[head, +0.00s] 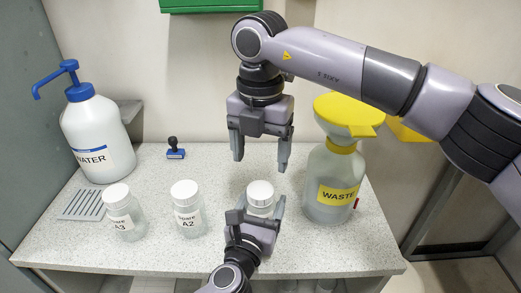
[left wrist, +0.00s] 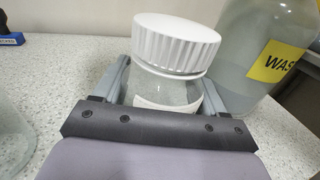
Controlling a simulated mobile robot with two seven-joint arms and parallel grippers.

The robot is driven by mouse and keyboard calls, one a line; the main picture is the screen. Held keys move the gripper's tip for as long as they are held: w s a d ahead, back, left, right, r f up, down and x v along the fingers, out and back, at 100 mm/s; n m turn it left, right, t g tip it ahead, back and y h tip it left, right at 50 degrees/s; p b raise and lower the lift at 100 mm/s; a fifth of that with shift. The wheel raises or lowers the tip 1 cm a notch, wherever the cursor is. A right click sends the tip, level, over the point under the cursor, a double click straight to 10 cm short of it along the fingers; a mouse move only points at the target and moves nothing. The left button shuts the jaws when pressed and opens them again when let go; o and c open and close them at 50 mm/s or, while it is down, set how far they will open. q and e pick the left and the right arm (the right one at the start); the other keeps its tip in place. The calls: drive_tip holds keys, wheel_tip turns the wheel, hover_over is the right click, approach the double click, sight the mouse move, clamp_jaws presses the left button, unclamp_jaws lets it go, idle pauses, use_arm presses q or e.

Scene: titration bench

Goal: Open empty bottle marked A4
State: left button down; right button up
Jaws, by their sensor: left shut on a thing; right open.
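A clear bottle with a white ribbed screw cap (head: 260,193) stands on the bench in front of me, its cap on. My left gripper (head: 263,212) is shut around the bottle's body from the front. In the left wrist view the bottle's white cap (left wrist: 177,42) sits above the fingers, and the top edge of a white label shows; its marking is hidden. My right gripper (head: 261,152) is open and empty, pointing down above and just behind the cap, apart from it.
Bottles A3 (head: 121,214) and A2 (head: 187,211) stand to the left. A water pump bottle (head: 96,130) is at the far left, with a striped pad (head: 83,204) before it. A blue stamp (head: 175,152) stands behind. The yellow-topped WASTE bottle (head: 331,184) stands close on the right.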

sight(260, 189)
drive_tip(key=m, duration=1)
drive_tip(key=shift+m, duration=0.4)
drive_tip(key=m, duration=0.2)
drive_tip(key=shift+f+m, duration=0.1)
drive_tip(key=shift+m, duration=0.3)
drive_tip(key=shift+f, duration=3.95)
